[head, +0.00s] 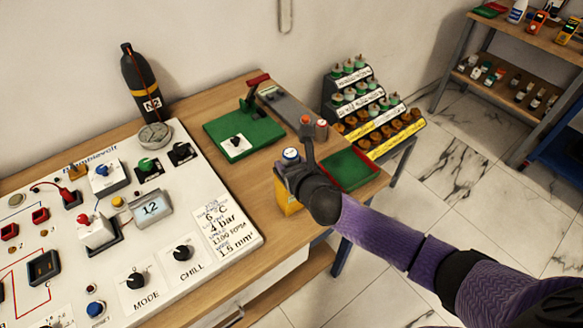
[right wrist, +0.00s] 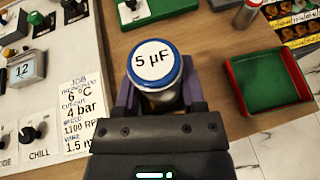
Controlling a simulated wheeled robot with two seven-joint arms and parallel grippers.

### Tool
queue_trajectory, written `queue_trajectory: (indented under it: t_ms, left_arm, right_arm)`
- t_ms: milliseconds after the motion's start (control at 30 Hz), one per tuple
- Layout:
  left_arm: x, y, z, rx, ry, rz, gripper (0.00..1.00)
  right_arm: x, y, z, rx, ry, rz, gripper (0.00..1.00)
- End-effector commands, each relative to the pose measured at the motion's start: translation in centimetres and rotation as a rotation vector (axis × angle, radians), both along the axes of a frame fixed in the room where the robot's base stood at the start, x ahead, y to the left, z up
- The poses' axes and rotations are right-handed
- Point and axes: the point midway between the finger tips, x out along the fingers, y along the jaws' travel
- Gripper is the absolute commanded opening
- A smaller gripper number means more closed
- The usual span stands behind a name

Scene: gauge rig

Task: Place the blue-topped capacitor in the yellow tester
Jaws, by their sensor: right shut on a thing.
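The blue-topped capacitor (head: 290,153) is upright in my right gripper (head: 293,166). In the right wrist view the capacitor (right wrist: 155,64) has a blue rim and a white top reading "5 µF", and the gripper's fingers (right wrist: 158,98) close on its two sides. The yellow tester (head: 287,204) shows at the table's front edge, directly below the gripper in the head view. Its top is hidden by the gripper, so I cannot tell whether the capacitor touches it or is above it. My left gripper is not in view.
A red-rimmed green tray (head: 374,168) lies right of the gripper. A green press base (head: 218,128) stands behind. The white control panel (head: 226,252) fills the left of the table. A stepped rack of capacitors (head: 345,107) stands beyond the table's right end.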

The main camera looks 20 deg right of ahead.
Motion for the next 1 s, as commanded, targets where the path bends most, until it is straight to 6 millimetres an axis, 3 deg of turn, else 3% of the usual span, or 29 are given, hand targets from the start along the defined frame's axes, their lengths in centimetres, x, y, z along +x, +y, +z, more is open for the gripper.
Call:
queue_trajectory:
  t_ms: [267, 300, 433, 767, 867, 1000]
  left_arm:
    - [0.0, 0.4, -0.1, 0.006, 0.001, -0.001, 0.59]
    - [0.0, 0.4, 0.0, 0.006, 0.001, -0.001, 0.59]
    - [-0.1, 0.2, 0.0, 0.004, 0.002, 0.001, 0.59]
    - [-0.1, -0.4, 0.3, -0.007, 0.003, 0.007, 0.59]
    - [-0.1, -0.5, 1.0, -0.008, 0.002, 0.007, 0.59]
    - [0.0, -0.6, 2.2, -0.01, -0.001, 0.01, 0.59]
  right_arm:
    - [0.0, 0.0, -0.1, 0.0, -0.001, 0.0, 0.0]
    - [0.0, 0.0, 0.0, 0.001, -0.001, 0.0, 0.6]
    - [0.0, 0.0, 0.0, 0.001, -0.001, 0.0, 0.87]
    - [-0.1, -0.1, 0.4, 0.0, -0.001, 0.0, 0.87]
    - [-1.5, -0.3, 1.1, 0.0, 0.0, 0.0, 0.87]
    - [-4.8, -0.6, 2.6, -0.001, 0.0, 0.001, 0.87]
